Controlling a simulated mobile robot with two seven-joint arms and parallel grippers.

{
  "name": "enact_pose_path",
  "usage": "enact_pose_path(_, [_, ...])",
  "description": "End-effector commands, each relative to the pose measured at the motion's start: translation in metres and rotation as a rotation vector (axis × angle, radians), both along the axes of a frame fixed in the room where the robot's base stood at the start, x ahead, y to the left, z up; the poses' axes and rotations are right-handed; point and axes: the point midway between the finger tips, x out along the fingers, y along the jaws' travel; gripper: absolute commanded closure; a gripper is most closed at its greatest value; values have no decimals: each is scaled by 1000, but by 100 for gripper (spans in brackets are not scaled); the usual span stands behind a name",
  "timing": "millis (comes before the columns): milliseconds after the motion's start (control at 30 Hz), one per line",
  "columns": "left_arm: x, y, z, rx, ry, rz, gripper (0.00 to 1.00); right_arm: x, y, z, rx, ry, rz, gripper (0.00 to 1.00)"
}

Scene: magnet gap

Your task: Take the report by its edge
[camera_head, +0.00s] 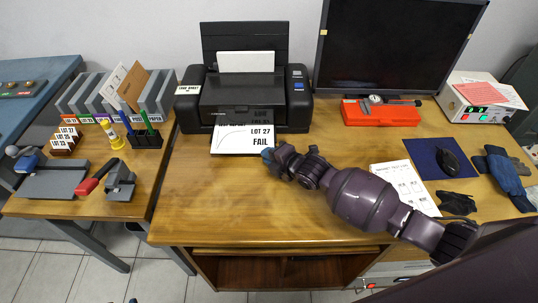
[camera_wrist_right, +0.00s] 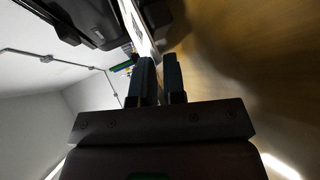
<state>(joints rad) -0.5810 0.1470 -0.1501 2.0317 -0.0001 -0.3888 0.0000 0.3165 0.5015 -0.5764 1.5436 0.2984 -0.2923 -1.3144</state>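The report (camera_head: 245,140) is a white sheet marked LOT 27 FAIL with a curve on it. It sticks out of the front of the black printer (camera_head: 243,98), and its upper part is hidden inside. My right gripper (camera_head: 268,156) is at the sheet's lower right corner, low over the desk. In the right wrist view the two fingers (camera_wrist_right: 160,65) stand a little apart with a narrow gap. My left gripper is not in view.
A printed sheet (camera_head: 404,186), a dark mat (camera_head: 425,153) with a mouse, and gloves (camera_head: 503,178) lie on the right. A red case (camera_head: 380,114) sits below the monitor (camera_head: 397,42). The left table holds files and tools. Bare desk (camera_head: 200,200) lies in front of the printer.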

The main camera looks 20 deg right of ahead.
Motion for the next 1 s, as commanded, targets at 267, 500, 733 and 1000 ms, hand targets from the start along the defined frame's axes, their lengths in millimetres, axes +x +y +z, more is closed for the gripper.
enact_pose_path(267, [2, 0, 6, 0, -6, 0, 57, 0, 0, 7, -2, 0, 0, 100])
enact_pose_path(500, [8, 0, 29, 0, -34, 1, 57, 0, 0, 28, -3, -2, 0, 100])
enact_pose_path(733, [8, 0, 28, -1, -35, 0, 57, -1, 0, 23, -2, 2, 0, 100])
enact_pose_path(1000, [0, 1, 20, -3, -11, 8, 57, -8, -5, 31, -6, 0, -1, 100])
